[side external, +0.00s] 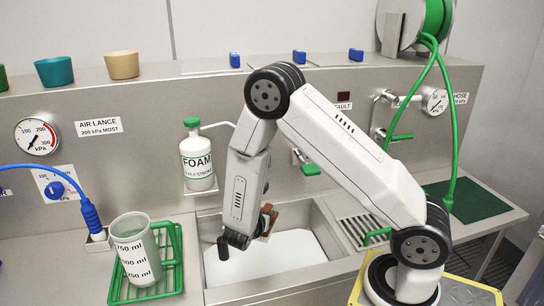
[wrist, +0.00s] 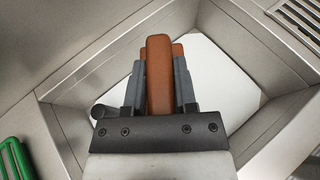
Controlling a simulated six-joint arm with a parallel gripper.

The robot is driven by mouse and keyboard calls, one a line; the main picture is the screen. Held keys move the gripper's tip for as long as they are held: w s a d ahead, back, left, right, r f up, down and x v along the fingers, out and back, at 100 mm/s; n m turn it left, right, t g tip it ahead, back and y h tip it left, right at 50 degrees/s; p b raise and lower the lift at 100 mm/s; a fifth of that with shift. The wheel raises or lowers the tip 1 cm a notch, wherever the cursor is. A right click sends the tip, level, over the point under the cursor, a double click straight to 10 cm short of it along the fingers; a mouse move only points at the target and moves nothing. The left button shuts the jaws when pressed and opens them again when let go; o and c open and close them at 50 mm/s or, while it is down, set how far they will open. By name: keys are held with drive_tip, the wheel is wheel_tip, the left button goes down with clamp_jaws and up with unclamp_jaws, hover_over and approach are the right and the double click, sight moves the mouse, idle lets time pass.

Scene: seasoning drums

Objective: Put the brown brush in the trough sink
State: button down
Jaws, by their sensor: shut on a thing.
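The brown brush (wrist: 158,75) is held between the two grey fingers of my gripper (wrist: 160,85) in the wrist view. In the side view the brush (side external: 268,219) shows partly behind my gripper (side external: 250,238). The trough sink (side external: 322,238) is a steel basin with a white bottom, set in the counter. My gripper and the brush are over the sink opening, near its left part in the side view. In the wrist view the sink wall (wrist: 78,130) surrounds them. How high the brush is above the bottom is hard to tell.
A clear measuring jug (side external: 136,250) stands on a green rack (side external: 172,262) left of the sink. A green-handled tap (side external: 305,168) is on the back wall.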

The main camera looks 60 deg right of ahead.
drive_tip(key=w+a+r+n+t+y, duration=0.2)
drive_tip(key=w+a+r+n+t, duration=0.3)
drive_tip(key=r, duration=0.3)
drive_tip(key=shift+w+a+r+n+t+y, duration=0.2)
drive_tip(key=shift+w+a+n+t+y, duration=0.1)
drive_tip(key=shift+w+a+t, duration=0.3)
drive_tip(key=shift+w, duration=0.1)
drive_tip(key=s+d+f+m+g+h, duration=0.1)
drive_tip(key=s+d+f+m+g, duration=0.1)
drive_tip(key=d, duration=0.1)
drive_tip(key=s+d+f+m+g, duration=0.2)
drive_tip(key=f, duration=0.1)
drive_tip(key=s+d+f+m+g+h, duration=0.1)
drive_tip(key=s+d+f+m+g, duration=0.1)
drive_tip(key=d+f+g, duration=0.1)
drive_tip(key=shift+s+d+h, duration=0.1)
drive_tip(key=shift+d+h, duration=0.2)
drive_tip(key=shift+d, duration=0.05)
drive_tip(key=s+d+f+m+g, duration=0.4)
drive_tip(key=s+f+m+g, duration=0.2)
drive_tip(key=s, duration=0.3)
drive_tip(key=shift+s+d+f+g+y, duration=0.25)
drive_tip(key=shift+d+f+g+y, duration=0.15)
drive_tip(key=shift+f+g, duration=0.1)
drive_tip(key=shift+f, duration=0.1)
drive_tip(key=shift+f, duration=2.8)
drive_tip(key=shift+f, duration=0.15)
drive_tip(key=shift+f, duration=1.95)
